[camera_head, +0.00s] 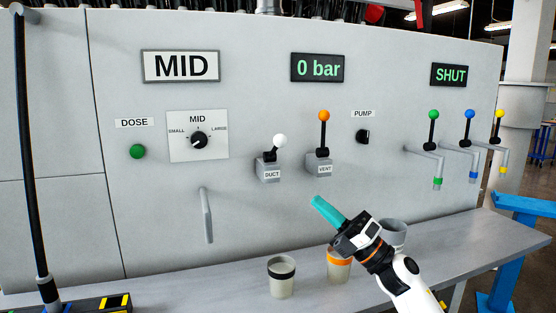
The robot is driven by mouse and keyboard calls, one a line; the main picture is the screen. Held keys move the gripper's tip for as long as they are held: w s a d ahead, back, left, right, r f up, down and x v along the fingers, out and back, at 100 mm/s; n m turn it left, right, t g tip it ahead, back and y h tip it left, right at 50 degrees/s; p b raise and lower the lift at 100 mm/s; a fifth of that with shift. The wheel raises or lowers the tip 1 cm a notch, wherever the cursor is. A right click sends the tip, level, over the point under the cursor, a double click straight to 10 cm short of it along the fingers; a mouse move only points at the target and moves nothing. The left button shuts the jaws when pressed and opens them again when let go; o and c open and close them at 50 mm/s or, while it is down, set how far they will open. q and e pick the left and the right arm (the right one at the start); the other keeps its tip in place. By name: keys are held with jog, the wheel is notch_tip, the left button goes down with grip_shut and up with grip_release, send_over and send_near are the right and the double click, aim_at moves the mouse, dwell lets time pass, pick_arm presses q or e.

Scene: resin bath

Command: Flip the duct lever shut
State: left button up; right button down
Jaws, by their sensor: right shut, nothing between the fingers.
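The duct lever (279,144) has a white ball knob on a short black stem, which leans up and to the right from a grey box (269,173) labelled DUCT on the panel front. My right gripper (317,201) is below and to the right of the lever, apart from it. Its teal fingers are together with nothing between them, and they point up and left. Nothing covers the lever. My left gripper is not in view.
The orange-knobbed vent lever (323,127) stands just right of the duct lever. A grey spout (206,215) sticks out lower left. A black-banded cup (281,282) and an orange-banded cup (339,271) stand on the bench (462,243). Several coloured taps (433,135) are at right.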

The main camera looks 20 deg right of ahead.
aim_at(275, 148)
jog(key=w+a+r+p, duration=0.4)
jog(key=w+r+p, duration=0.1)
jog(key=w+r, duration=0.3)
jog(key=shift+w+a+r+p, duration=0.15)
jog(key=shift+a+r+p, duration=0.1)
jog(key=shift+a+p, duration=0.1)
dwell(0.3)
